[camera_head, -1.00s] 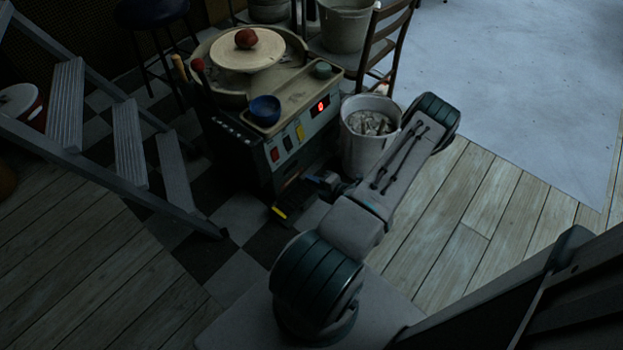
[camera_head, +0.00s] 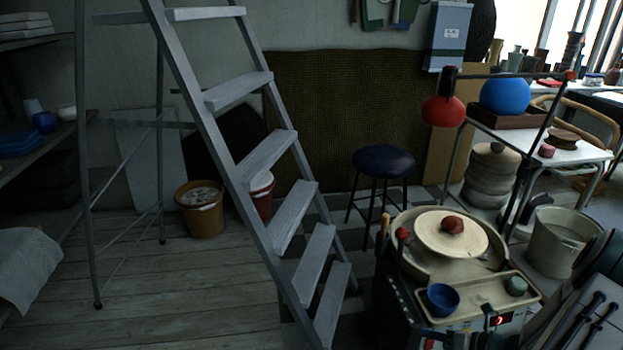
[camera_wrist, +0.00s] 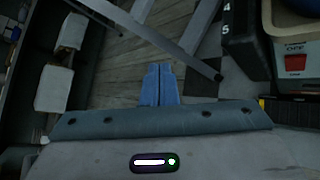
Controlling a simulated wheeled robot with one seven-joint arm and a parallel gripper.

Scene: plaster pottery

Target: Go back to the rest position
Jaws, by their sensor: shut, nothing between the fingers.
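My gripper (camera_wrist: 159,84) shows in the wrist view with its two blue fingers pressed together and nothing between them. It points at the floor, near the ladder's leg and the side of the pottery wheel. In the head view only part of my arm shows at the lower right edge, and I cannot make out the fingers there.
The pottery wheel (camera_head: 398,305) stands at the lower right, with a reddish lump (camera_head: 452,225) on its disc and a blue bowl (camera_head: 441,299) on its tray. A stepladder (camera_head: 268,151) stands at centre left. A stool (camera_head: 383,160) is behind. Wooden floor (camera_head: 165,290) at left is clear.

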